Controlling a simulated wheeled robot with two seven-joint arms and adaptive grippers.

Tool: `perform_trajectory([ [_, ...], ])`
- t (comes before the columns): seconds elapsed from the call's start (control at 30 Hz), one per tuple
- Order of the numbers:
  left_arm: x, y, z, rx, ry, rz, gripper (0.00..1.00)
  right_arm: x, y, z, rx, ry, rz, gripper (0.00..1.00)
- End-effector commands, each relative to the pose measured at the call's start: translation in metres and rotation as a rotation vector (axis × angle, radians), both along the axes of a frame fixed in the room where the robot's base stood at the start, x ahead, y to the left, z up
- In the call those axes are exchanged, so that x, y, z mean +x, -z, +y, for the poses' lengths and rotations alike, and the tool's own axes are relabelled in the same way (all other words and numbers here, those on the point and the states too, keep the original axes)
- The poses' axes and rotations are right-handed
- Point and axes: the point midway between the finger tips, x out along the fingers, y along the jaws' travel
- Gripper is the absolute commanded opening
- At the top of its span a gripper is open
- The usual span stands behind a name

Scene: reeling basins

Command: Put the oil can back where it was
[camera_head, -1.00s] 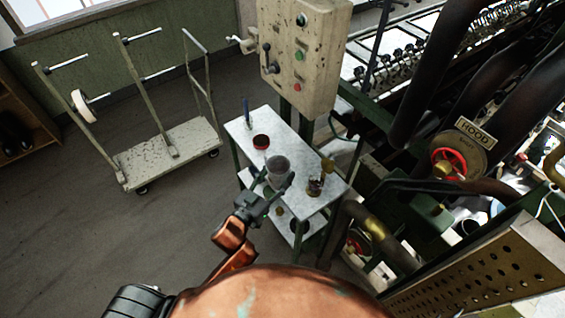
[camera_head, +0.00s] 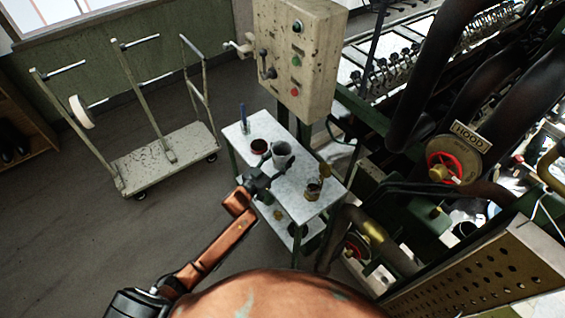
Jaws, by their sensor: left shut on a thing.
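A grey, open-topped can (camera_head: 281,154) is at the left gripper, over the small white-topped table (camera_head: 290,203). It looks upright. I cannot tell whether its base touches the table, or whether it is the oil can. My left gripper (camera_head: 268,168) reaches in from the lower left and is shut on the can's near side. A small brass vessel (camera_head: 313,188) stands on the table's right part, with another brass piece (camera_head: 324,170) just behind it. My right gripper is not in view.
A control box (camera_head: 297,60) rises behind the table. Machinery with a red handwheel (camera_head: 443,168) fills the right. A trolley (camera_head: 165,155) stands left on open floor.

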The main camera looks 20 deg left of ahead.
Motion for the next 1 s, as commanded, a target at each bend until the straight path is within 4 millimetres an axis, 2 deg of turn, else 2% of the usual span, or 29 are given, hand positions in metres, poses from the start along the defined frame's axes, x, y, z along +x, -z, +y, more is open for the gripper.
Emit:
perform_trajectory([
  [0.27,0.016,0.018,0.002,-0.001,0.0,-0.002,0.15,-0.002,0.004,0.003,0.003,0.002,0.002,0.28],
  [0.4,0.016,0.038,0.002,-0.002,-0.001,0.0,0.15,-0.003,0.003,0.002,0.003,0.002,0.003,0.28],
  [0.5,0.016,0.046,0.002,-0.002,0.0,-0.002,0.15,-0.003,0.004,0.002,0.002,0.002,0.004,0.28],
  [0.87,0.015,0.05,0.002,-0.001,0.0,-0.002,0.15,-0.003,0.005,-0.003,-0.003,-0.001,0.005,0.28],
  [0.9,0.015,0.052,0.002,0.0,0.0,0.0,0.5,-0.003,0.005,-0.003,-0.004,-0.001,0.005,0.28],
  [1.0,0.015,0.051,0.002,0.0,0.0,0.0,0.57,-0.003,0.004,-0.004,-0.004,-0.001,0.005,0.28],
])
